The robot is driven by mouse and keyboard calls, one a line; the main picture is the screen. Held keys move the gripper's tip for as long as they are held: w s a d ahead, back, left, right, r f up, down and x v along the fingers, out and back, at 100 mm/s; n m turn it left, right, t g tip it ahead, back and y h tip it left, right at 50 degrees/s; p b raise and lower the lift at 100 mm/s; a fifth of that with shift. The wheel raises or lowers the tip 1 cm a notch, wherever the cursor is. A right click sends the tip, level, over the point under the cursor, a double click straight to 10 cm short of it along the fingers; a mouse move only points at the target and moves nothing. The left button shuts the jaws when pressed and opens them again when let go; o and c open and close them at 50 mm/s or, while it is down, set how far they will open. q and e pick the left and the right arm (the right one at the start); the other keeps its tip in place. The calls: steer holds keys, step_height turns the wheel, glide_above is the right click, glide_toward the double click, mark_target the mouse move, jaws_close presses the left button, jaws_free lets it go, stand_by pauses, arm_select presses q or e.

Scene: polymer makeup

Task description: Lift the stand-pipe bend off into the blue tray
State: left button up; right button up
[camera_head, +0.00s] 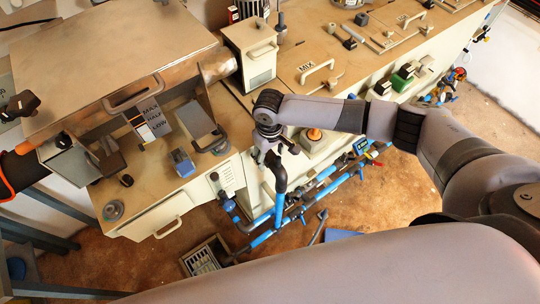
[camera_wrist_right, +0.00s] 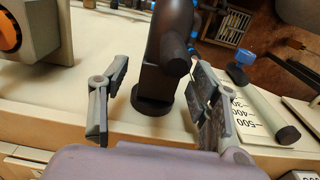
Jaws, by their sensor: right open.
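The stand-pipe bend looks like a dark curved pipe (camera_head: 277,172) just below my right gripper (camera_head: 270,152) in the head view. In the right wrist view the dark bend (camera_wrist_right: 168,48) rises from a round collar, with its blunt end towards the right finger. My right gripper (camera_wrist_right: 155,105) is open, one finger on each side of the bend, with a gap visible on the left. I cannot tell whether the right finger touches it. A flat blue patch (camera_head: 343,235) on the floor may be the blue tray; my arm hides part of it. My left gripper is not in view.
Blue and dark pipework (camera_head: 285,215) runs along the bench front. An orange-topped part (camera_head: 314,134) sits close on the right.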

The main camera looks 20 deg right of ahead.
steer(key=shift+f, duration=0.85)
steer(key=shift+c, duration=0.2)
steer(key=c, duration=1.2)
steer(key=shift+r, duration=0.1)
steer(key=shift+c, duration=0.2)
steer(key=shift+r+p, duration=0.55)
steer(key=shift+p, duration=0.35)
steer(key=shift+r+p, duration=2.45)
steer(key=shift+p, duration=0.2)
